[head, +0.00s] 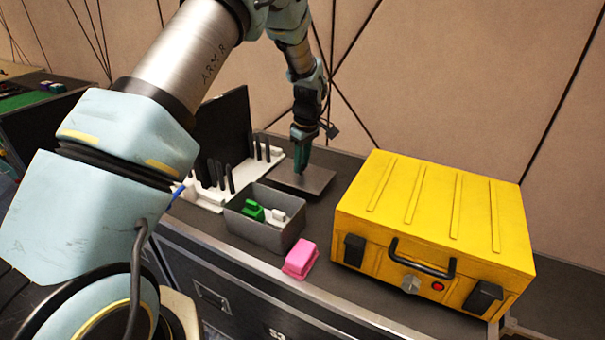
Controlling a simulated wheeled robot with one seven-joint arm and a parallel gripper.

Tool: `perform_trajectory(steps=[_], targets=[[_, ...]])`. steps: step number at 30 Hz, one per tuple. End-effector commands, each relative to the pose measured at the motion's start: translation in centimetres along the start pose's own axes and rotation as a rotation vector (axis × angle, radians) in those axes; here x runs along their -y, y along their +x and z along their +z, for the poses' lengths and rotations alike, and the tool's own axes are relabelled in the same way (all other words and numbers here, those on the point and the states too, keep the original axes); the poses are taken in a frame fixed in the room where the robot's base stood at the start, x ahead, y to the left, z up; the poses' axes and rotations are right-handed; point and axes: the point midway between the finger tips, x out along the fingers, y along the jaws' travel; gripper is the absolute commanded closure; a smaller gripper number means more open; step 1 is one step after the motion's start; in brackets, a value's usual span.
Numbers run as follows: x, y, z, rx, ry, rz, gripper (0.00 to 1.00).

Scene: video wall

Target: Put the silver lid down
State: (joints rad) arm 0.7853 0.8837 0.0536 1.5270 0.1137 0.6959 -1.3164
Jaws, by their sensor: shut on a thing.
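The silver lid (318,184) is a flat, dark grey metallic plate. It lies level at or just above the dark top of the case, behind a small grey bin; I cannot tell whether it touches the surface. My gripper (301,170) points straight down over the lid's middle and is shut on it. The fingertips and the part they grip are too small to see clearly.
The open grey bin (262,232) holds green and white pieces. A pink block (300,260) sits near the front edge. A large yellow case (430,220) stands right. A white rack with black upright pieces (207,195) is left.

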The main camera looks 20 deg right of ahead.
Motion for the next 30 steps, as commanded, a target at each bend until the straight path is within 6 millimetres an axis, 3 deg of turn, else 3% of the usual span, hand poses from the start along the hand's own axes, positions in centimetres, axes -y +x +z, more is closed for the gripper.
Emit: perform_trajectory(steps=[11,22,23,30], targets=[[0.0,3.8,0.5,0.0,0.0,0.001,1.0],[-0.1,4.5,0.6,0.0,0.0,0.002,1.0],[0.0,4.5,0.6,0.0,0.0,0.002,0.68],[0.0,4.4,0.5,0.0,0.0,0.002,0.41]])
